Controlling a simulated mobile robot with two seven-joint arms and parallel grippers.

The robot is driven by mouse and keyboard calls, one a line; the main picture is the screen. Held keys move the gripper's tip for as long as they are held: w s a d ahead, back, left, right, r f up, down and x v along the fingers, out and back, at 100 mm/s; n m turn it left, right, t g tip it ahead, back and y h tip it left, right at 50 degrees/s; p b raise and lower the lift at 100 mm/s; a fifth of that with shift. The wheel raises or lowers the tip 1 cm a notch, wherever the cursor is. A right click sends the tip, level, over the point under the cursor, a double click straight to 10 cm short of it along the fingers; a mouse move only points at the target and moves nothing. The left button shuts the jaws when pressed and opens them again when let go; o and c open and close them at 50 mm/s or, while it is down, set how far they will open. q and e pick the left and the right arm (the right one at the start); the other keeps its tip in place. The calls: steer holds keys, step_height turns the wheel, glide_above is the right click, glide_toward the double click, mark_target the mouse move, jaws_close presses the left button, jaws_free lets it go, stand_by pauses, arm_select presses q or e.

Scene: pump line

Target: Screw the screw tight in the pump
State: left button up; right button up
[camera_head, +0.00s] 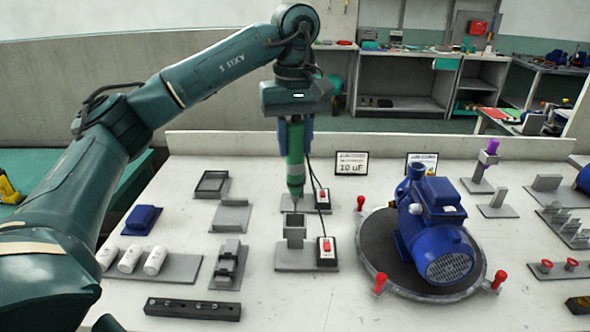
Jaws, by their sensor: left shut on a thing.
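My left gripper (296,128) is shut on a green electric screwdriver (295,165), which hangs upright with its tip down. The tip is above or at a small grey holder (294,255); I cannot tell whether it touches. The blue pump (430,232) lies on a dark round turntable (378,262) to the right, apart from the screwdriver. The screw in the pump is too small to make out. A black strip (170,308) with several small screws lies at the front left. My right gripper is not in view.
Two switch boxes with red switches (323,198) (327,249) stand by the holder. Red knobs (360,203) ring the turntable. White capacitors (130,259), a blue cover (142,219) and grey fixtures (232,216) fill the left; more fixtures (498,206) stand right.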

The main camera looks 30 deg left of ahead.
mark_target(295, 122)
arm_select(q)
step_height(295, 122, up, 6)
steer(key=shift+f+p, duration=0.2)
steer(key=shift+p, duration=0.6)
steer(key=shift+r+p, duration=0.5)
steer(key=shift+r, duration=0.05)
steer(key=shift+r+p, duration=2.05)
steer(key=shift+p, duration=0.25)
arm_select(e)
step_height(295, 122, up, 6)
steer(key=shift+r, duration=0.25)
arm_select(q)
steer(key=shift+f, duration=0.15)
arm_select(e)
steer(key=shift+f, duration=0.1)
